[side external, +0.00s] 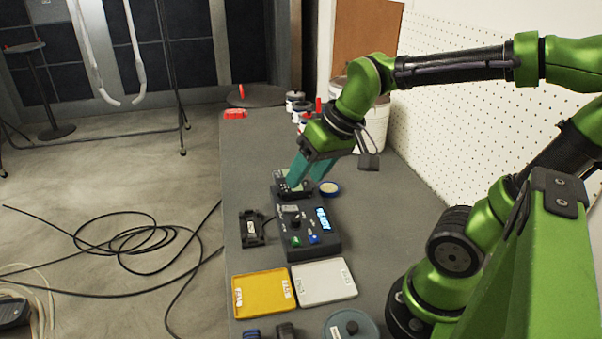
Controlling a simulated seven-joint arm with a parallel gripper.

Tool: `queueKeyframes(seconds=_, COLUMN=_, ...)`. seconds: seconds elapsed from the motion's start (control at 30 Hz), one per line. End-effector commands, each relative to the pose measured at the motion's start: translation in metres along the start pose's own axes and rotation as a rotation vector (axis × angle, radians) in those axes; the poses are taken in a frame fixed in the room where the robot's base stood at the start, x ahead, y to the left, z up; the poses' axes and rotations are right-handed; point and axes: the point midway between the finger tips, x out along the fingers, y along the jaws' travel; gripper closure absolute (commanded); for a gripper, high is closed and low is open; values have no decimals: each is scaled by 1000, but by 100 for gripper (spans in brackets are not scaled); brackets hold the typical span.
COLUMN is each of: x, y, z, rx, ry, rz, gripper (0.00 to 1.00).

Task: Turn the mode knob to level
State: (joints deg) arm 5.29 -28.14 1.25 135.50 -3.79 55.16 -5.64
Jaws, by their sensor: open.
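A dark control console (328,247) sits on the grey bench. It has a lit blue display (323,219), a black knob (294,219) on its upper face, and a green button (296,241) and a blue button (313,239) at its near end. Small labels are beside the knob, too small to read. My gripper (302,184), with teal fingers, is open and points down at the far end of the console, beyond the knob. A small dark part with a light face (282,187) is beside the fingertips. I cannot tell whether they touch it.
A black cradle (252,229) lies left of the console. A yellow tray (261,294) and a white tray (325,281) lie nearer. A tape roll (330,188) is right of my fingers. Cans (296,102) stand at the back; a pegboard wall (465,125) bounds the right.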

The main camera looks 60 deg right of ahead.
Motion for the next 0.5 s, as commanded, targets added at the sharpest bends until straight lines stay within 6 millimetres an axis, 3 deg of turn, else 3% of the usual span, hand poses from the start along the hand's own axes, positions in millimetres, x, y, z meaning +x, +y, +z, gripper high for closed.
queueKeyframes(seconds=0.1, x=19, y=15, z=-30, rx=-196, ry=-137, rz=74, gripper=46)
queueKeyframes(seconds=0.3, x=44, y=40, z=-69, rx=-657, ry=-379, rz=82, gripper=46)
queueKeyframes(seconds=0.5, x=38, y=44, z=-84, rx=-990, ry=-473, rz=26, gripper=46)
